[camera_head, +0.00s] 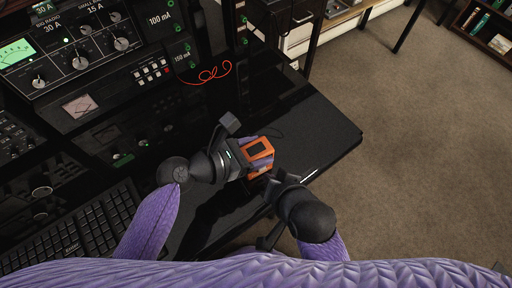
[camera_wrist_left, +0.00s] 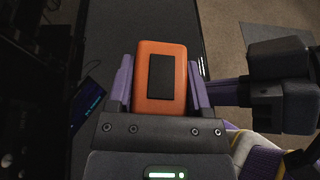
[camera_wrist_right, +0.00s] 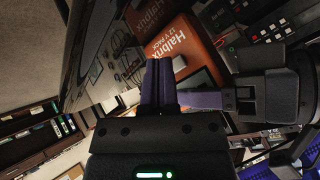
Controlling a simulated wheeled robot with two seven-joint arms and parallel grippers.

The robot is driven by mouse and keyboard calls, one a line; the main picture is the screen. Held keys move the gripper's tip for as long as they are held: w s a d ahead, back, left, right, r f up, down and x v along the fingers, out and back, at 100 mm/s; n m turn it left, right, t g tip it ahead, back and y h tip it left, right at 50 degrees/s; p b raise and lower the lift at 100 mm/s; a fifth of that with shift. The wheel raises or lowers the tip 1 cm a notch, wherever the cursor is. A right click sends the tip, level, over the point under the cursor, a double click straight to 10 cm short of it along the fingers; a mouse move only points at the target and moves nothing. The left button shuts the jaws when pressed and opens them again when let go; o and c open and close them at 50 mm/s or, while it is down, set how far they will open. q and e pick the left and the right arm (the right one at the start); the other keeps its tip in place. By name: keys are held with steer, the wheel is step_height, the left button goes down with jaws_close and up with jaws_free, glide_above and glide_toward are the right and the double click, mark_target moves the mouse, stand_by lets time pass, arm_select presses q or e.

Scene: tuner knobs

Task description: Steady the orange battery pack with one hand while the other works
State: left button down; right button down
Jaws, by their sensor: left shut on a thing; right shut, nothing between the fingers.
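The orange battery pack (camera_head: 259,152) has a dark panel on top and sits near the right end of the black desk. It also shows in the left wrist view (camera_wrist_left: 167,80), between the two purple fingers of my left gripper (camera_wrist_left: 160,88). My left gripper (camera_head: 246,160) is shut on the pack from the left. My right gripper (camera_head: 268,178) is shut and empty, close to the pack's near side. In the right wrist view my right gripper's fingers (camera_wrist_right: 158,82) are together beside the pack's lettered orange side (camera_wrist_right: 172,35). I cannot tell whether they touch it.
The black desk (camera_head: 318,135) is clear to the right of the pack. A keyboard (camera_head: 85,232) lies at the left. Radio panels (camera_head: 75,55) stand along the back left. A red wire (camera_head: 208,76) hangs at the back. Carpet (camera_head: 430,150) lies beyond the desk's right edge.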

steer(key=shift+w+a, duration=0.25)
steer(key=shift+w, duration=0.2)
stand_by(0.6)
steer(key=shift+s, duration=0.1)
steer(key=shift+s+d, duration=0.45)
steer(key=shift+s, duration=0.2)
steer(key=shift+s, duration=0.1)
steer(key=s+d, duration=0.2)
steer(key=s, duration=0.1)
steer(key=s+d, duration=0.1)
steer(key=s, duration=0.1)
arm_select(q)
jaws_free()
stand_by(0.4)
